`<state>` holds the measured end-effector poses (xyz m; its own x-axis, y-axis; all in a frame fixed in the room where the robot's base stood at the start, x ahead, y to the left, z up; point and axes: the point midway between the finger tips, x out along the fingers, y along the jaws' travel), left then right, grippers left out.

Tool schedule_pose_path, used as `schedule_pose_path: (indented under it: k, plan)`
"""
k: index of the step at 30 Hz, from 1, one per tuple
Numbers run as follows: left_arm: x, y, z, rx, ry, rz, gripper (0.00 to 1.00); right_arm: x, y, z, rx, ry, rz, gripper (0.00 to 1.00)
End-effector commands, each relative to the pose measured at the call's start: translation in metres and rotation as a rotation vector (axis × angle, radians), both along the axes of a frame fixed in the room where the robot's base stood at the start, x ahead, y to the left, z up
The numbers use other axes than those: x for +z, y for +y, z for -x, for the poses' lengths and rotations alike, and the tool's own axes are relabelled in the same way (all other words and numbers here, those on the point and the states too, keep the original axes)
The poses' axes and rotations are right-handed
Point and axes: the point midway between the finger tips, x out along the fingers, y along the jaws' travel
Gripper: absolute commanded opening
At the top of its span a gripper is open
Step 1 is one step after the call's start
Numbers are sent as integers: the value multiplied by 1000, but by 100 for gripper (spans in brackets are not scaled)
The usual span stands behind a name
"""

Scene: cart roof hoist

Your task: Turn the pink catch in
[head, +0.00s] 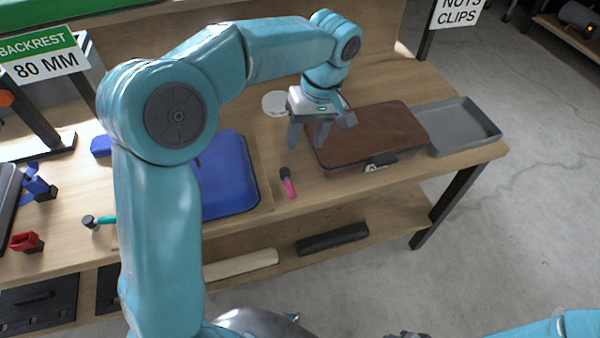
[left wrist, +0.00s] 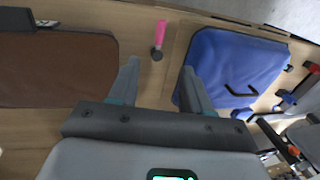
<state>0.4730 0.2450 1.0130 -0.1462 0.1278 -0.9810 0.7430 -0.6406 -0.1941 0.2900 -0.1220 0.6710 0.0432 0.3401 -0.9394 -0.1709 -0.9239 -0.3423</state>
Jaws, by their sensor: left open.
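The pink catch (head: 288,185) is a short pink lever with a dark round knob at its back end. It is on the bench top near the front edge, between a blue cushion and a brown case, with the pink end pointing to the front. In the left wrist view the pink catch (left wrist: 160,36) shows beyond the gap between my fingers. My left gripper (head: 308,142) is open and empty, above the bench behind the catch and beside the case. Its open fingers (left wrist: 160,70) are apart from the catch. My right gripper cannot be made out; only part of that arm shows.
The blue cushion (head: 225,180) lies left of the catch, the brown case (head: 370,135) right of it. A grey tray (head: 462,125) stands at the bench's right end. A teal lever (head: 105,220) with a dark knob is further left. Bare wood surrounds the pink catch.

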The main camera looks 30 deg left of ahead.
Motion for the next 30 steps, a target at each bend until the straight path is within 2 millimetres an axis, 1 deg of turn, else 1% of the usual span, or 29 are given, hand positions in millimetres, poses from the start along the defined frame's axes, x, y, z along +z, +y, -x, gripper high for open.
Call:
schedule_pose_path:
  k: [4,7,11,21,24,27,30]
  plan:
    - [-2,2,6,5,2,-3,48,-1,0,0,0,1,0,48]
    - [-12,4,11,6,3,-4,48,-2,0,0,0,1,0,48]
    - [-39,7,19,5,7,-4,48,-5,0,0,0,1,0,48]
    - [-117,18,31,6,6,-3,48,-8,0,0,0,1,0,48]
    - [-135,20,33,5,6,-1,48,-8,0,0,0,1,0,48]
    - [-148,22,33,6,4,-2,48,-8,0,0,0,1,0,48]
    - [-155,23,33,6,1,-1,48,-8,0,0,0,0,0,48]
